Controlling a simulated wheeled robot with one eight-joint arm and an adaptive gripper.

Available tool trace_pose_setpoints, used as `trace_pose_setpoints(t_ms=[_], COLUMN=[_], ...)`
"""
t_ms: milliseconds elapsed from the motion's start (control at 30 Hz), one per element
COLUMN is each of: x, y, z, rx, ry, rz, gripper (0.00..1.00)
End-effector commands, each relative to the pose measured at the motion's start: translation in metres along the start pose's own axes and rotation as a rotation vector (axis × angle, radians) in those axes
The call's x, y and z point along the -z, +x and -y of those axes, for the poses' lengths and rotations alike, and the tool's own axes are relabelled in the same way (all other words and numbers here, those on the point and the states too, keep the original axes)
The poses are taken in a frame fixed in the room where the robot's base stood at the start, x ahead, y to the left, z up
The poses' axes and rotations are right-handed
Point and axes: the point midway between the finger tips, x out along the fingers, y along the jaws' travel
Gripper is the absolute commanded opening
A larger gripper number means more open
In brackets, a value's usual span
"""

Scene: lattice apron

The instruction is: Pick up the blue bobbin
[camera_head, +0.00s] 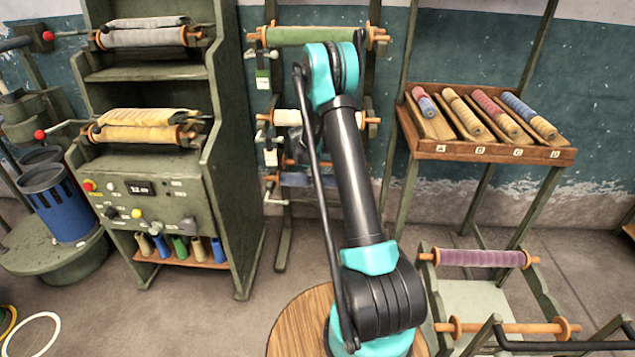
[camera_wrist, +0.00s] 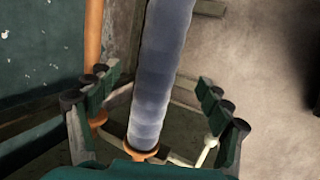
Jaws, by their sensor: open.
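The blue bobbin (camera_wrist: 160,70) is a long blue-grey roll with an orange wooden end in the wrist view. It runs from the top edge down to the middle, between the two fingers of my gripper (camera_wrist: 154,88). The fingers are spread, with a gap on each side of the roll. In the head view the blue bobbin (camera_head: 298,180) shows low on the wall rack, below a white roll. My arm hides part of it, and my gripper is mostly hidden there.
A green roll (camera_head: 310,36) and a white roll (camera_head: 288,117) sit above on the same rack. A green machine cabinet (camera_head: 226,150) stands to the left. A slanted wooden tray (camera_head: 490,150) with several coloured rolls is at right. A purple roll (camera_head: 482,258) lies on a frame.

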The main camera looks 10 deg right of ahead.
Motion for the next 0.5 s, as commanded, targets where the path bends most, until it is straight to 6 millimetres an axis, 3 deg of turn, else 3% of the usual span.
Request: trace_pose_setpoints(t_ms=[100, 367, 500], x=[0.000, -0.001, -0.001], y=[0.015, 0.031, 0.051], z=[0.000, -0.001, -0.001], rx=[0.000, 0.000, 0.000], ry=[0.000, 0.001, 0.002], rz=[0.000, 0.000, 0.000], gripper=[0.79, 0.79, 0.79])
